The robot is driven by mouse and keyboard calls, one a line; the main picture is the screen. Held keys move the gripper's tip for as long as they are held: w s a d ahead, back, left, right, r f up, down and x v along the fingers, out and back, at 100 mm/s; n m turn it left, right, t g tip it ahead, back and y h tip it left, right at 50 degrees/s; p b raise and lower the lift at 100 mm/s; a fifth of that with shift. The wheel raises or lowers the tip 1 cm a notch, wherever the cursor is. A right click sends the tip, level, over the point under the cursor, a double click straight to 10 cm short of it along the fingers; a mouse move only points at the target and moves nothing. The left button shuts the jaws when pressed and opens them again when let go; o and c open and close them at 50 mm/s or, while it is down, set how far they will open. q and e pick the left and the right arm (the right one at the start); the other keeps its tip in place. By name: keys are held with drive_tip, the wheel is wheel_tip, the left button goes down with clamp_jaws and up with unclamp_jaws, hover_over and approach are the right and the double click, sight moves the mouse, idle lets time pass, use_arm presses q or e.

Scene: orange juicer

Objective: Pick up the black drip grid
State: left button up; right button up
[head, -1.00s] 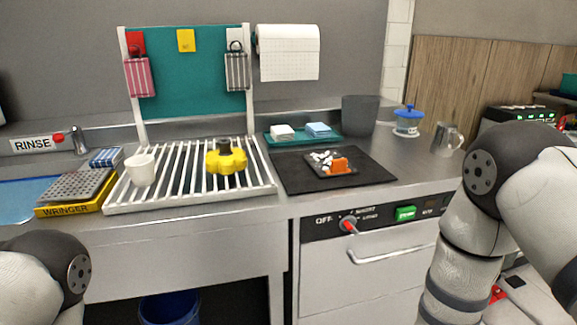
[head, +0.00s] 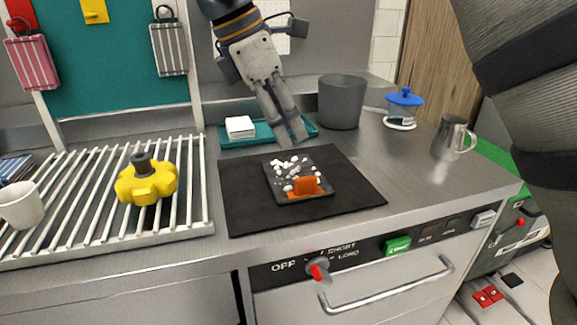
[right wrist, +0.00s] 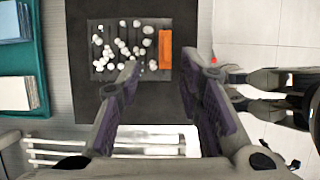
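The black drip grid (head: 272,187) lies on a dark mat, with white bits and an orange piece (head: 305,187) on it. It also shows at the top of the right wrist view (right wrist: 112,70), its orange piece toward the right.
The dark mat (head: 240,208) lies on the steel counter. A teal tray (head: 232,143) with white sponges, a grey container (head: 341,102), a blue-lidded jar (head: 404,106) and a metal jug (head: 449,138) stand behind and right. A white rack (head: 195,190) with a yellow part (head: 147,182) is left.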

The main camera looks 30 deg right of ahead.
sight(306, 177)
drive_tip(key=x, duration=1.1)
drive_tip(key=shift+s+a+f+p, duration=0.2)
drive_tip(key=shift+s+a+p, duration=0.15)
drive_tip(key=shift+s, duration=0.1)
clamp_jaws()
